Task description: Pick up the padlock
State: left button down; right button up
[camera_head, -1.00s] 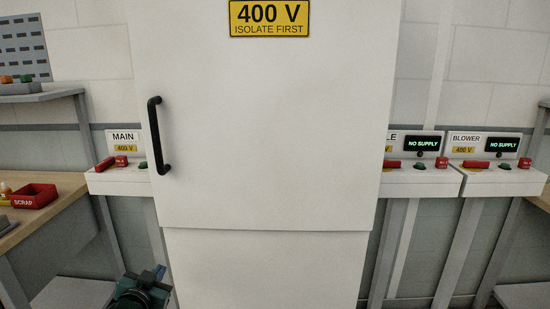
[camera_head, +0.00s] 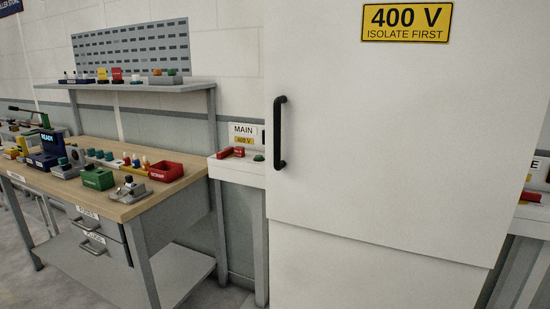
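I cannot make out a padlock for certain; the items on the bench and shelf are too small to tell apart. The shelf (camera_head: 140,87) above the bench holds small red, yellow, green and orange items and dark blocks. Neither of my grippers is in view.
A tall white cabinet (camera_head: 390,150) marked 400 V, with a black handle (camera_head: 280,132), fills the right. A small console (camera_head: 238,172) labelled MAIN stands between bench and cabinet. Grey floor (camera_head: 60,290) shows at lower left. The bench has drawers (camera_head: 92,230).

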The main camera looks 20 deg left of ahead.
aim_at(239, 152)
jog(key=i+j+z, duration=0.2)
jog(key=i+j, duration=0.15)
jog(key=j, duration=0.3)
jog(key=i+j, duration=0.2)
jog(key=j, duration=0.15)
jog(key=i+j+z, duration=0.15)
jog(key=j, duration=0.2)
jog(key=i+j+z, duration=0.1)
jog(key=j, duration=0.25)
